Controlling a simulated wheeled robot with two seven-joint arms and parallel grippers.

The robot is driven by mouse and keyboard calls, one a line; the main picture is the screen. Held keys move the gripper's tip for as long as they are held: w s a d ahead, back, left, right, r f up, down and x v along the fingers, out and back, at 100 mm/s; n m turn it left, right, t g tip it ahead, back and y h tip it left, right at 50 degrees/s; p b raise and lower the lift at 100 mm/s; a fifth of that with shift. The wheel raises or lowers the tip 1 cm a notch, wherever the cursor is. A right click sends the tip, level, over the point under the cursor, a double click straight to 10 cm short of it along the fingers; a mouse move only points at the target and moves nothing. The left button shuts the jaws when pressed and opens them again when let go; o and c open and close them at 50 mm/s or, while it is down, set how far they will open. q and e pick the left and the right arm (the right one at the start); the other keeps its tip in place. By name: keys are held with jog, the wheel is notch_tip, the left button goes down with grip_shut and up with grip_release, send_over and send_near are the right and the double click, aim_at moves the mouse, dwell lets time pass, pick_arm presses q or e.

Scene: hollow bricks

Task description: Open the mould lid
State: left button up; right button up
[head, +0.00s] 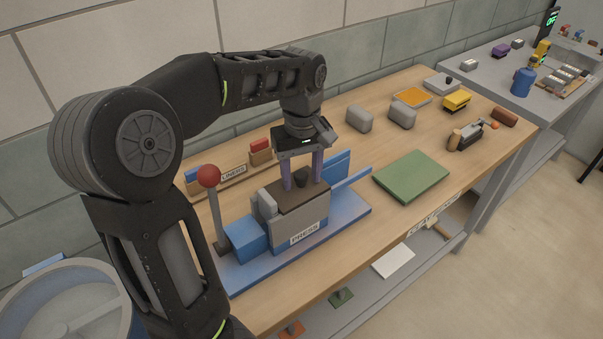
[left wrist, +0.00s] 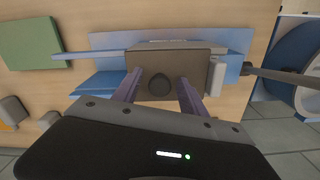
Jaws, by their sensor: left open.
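The press (head: 305,222) is a grey mould box on a blue base (head: 347,209), labelled PRESS. Its brown mould lid (head: 292,196) lies flat on top of the box and carries a dark round knob (head: 303,174). The lid (left wrist: 180,62) and knob (left wrist: 159,83) also show in the left wrist view. My left gripper (head: 303,184) points down over the lid. Its two purple fingers are open, one on each side of the knob, with gaps to it in the left wrist view (left wrist: 157,98). My right gripper is out of view.
A lever with a red ball (head: 208,176) stands upright left of the press. A green mat (head: 411,175) lies to the right. Grey blocks (head: 402,114), a yellow block (head: 457,100) and a liners rack (head: 232,172) stand further back. Table between mat and blocks is clear.

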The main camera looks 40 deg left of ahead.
pick_arm(q)
jog(key=shift+c, duration=0.3)
grip_shut()
dwell(0.3)
dwell(0.8)
